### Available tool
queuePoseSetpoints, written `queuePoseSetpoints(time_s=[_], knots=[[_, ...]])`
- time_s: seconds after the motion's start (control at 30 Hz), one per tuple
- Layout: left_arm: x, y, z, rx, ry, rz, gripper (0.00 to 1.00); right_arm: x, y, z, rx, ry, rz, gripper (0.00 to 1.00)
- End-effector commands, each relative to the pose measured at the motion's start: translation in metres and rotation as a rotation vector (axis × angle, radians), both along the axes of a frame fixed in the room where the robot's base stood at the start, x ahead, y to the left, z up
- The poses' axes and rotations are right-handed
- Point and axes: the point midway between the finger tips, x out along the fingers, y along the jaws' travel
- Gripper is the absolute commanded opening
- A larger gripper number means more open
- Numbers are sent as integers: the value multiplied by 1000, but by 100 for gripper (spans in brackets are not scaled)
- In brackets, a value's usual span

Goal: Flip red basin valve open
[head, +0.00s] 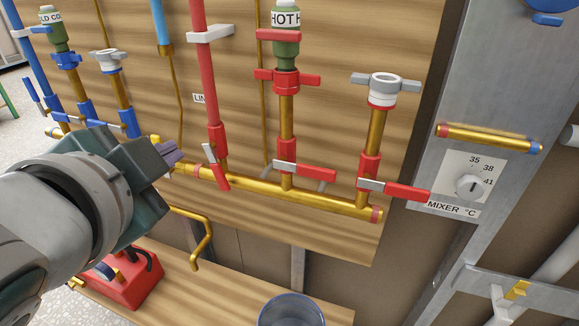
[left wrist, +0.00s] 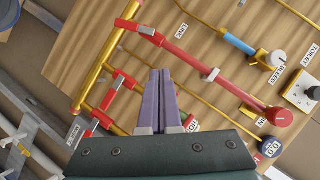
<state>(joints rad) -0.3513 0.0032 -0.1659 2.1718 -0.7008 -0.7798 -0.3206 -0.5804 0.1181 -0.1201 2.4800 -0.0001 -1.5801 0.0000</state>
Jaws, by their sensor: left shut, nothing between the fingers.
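Three red lever valves sit on the red-sleeved pipes above a brass manifold. The left one (head: 222,179) is on the red pipe, its lever lying roughly along the pipe. The middle valve (head: 312,171) and the right valve (head: 402,190) have levers across their pipes. I cannot read which is the basin one. In the left wrist view a red lever on the red pipe (left wrist: 140,32) is beyond the fingertips, with other red levers (left wrist: 110,93) to the left. My left gripper (head: 170,152) is shut and empty, left of the left valve and apart from it; its fingers (left wrist: 160,75) also show.
The brass manifold (head: 270,193) runs along the lower board. Blue valves (head: 122,119) stand behind my left gripper. A red box (head: 125,283) and a bluish round container (head: 291,312) are below. A metal post with a mixer dial (head: 468,186) is at right.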

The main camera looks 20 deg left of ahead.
Motion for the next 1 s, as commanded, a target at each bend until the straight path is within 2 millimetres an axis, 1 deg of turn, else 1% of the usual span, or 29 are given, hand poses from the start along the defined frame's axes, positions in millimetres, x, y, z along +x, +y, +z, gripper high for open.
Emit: queuePoseSetpoints(time_s=[0.03,0.07,0.1,0.17,0.2,0.3,0.4,0.53,0.67,0.77,0.87,1.0], knots=[[6,-2,-42,38,-26,-19,0,0,0,-48,0,0,0,0],[9,-4,-52,61,-42,-31,0,0,0,-62,0,0,0,0],[14,-6,-65,96,-62,-48,0,0,0,-80,0,0,0,0],[20,-10,-84,146,-91,-72,0,0,0,-106,0,0,1,0],[23,-13,-96,180,-109,-89,0,0,0,-123,-1,0,1,0],[31,-20,-122,257,-151,-128,0,0,0,-160,-1,1,1,0],[37,-27,-138,319,-185,-159,0,0,-1,-185,-2,2,2,0],[42,-33,-149,370,-208,-185,0,0,-1,-201,-3,2,2,0],[46,-35,-148,387,-219,-196,0,0,-1,-203,-3,1,2,0],[55,-33,-146,389,-220,-197,0,0,-1,-202,-3,1,2,0],[70,-29,-146,389,-220,-194,0,0,-1,-202,-3,1,2,0],[100,-23,-150,389,-219,-194,0,0,-1,-207,-3,0,2,0]])
